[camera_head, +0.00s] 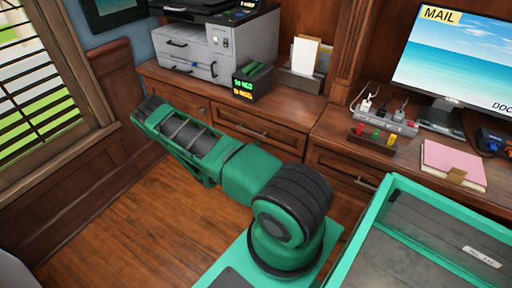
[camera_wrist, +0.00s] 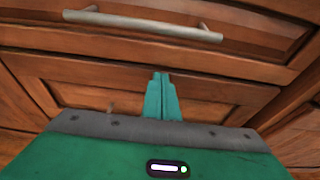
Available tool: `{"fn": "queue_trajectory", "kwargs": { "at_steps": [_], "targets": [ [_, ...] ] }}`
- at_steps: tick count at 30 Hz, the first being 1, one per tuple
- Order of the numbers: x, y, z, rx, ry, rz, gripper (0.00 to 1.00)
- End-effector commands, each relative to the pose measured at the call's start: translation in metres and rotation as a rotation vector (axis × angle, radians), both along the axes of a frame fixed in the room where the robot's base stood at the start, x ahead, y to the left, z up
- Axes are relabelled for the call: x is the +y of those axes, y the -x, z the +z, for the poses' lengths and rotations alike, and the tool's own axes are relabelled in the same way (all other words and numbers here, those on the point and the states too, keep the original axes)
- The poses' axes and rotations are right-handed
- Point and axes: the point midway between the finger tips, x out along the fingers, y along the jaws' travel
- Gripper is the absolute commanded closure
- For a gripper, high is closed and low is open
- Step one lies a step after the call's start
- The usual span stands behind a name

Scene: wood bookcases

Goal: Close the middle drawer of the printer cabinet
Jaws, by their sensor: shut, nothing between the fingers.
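The wooden printer cabinet (camera_head: 215,108) stands at the back wall under the printer. In the wrist view an upper drawer front (camera_wrist: 255,32) with a metal bar handle (camera_wrist: 145,22) crosses the top. A lower drawer front (camera_wrist: 95,82) with a raised frame lies below it, probably the middle drawer. My gripper (camera_wrist: 160,76) is shut and empty, its green fingers together in front of this lower front. I cannot tell whether the fingers touch it or how far out the drawer stands. In the head view my arm hides part of the cabinet and the fingers cannot be made out.
A printer (camera_head: 215,45), a small black box with a lit display (camera_head: 253,83) and a paper holder (camera_head: 303,70) stand on top. A desk with a monitor (camera_head: 455,55) is at right. A window (camera_head: 40,75) is at left. The wooden floor (camera_head: 130,230) at left is clear.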

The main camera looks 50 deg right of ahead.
Motion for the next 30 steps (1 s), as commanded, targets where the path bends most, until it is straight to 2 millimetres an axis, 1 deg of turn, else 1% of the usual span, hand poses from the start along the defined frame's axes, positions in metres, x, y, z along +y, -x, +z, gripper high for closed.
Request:
{"fn": "queue_trajectory", "kwargs": {
  "at_steps": [1, 4, 7, 10, 15, 21, 27, 30],
  "targets": [
    [-0.008, -0.003, 0.004, -0.009, 0.01, 0.001, 1.0],
    [-0.008, -0.003, 0.004, -0.011, 0.01, 0.001, 1.0],
    [-0.005, -0.003, 0.004, -0.01, 0.009, 0.001, 1.0],
    [0.004, -0.002, 0.004, -0.009, 0.009, 0.002, 1.0],
    [0.035, 0.004, 0.002, -0.003, 0.004, -0.001, 1.0],
    [0.079, 0.009, 0.014, -0.002, 0.002, 0.002, 1.0],
    [0.11, 0.016, 0.025, -0.001, 0.002, -0.002, 1.0],
    [0.121, 0.018, 0.028, -0.001, 0.002, -0.004, 1.0]
  ]
}}
